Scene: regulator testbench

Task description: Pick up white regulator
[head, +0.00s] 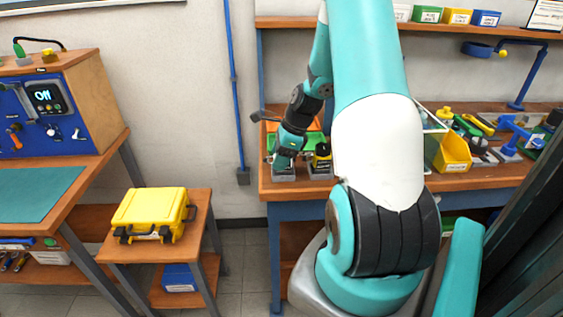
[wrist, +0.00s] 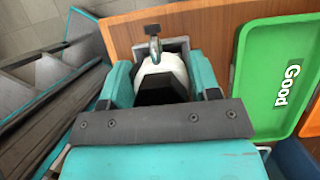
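The white regulator (wrist: 150,68) shows in the wrist view with a black knob (wrist: 163,90) and a metal fitting at its far end. It sits at a grey holder (wrist: 180,45) on the wooden bench. My gripper (wrist: 162,78) has its teal fingers on both sides of the regulator, with little or no gap; whether they press on it is unclear. In the head view my gripper (head: 287,160) points down over a grey holder (head: 284,174) at the bench's left end, and hides the regulator there.
A green tray (wrist: 262,85) marked "Good" lies to the right in the wrist view, with an orange tray (wrist: 311,125) beside it. A black and yellow regulator (head: 321,160) stands just right of my gripper. A yellow case (head: 150,210) rests on the small left table.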

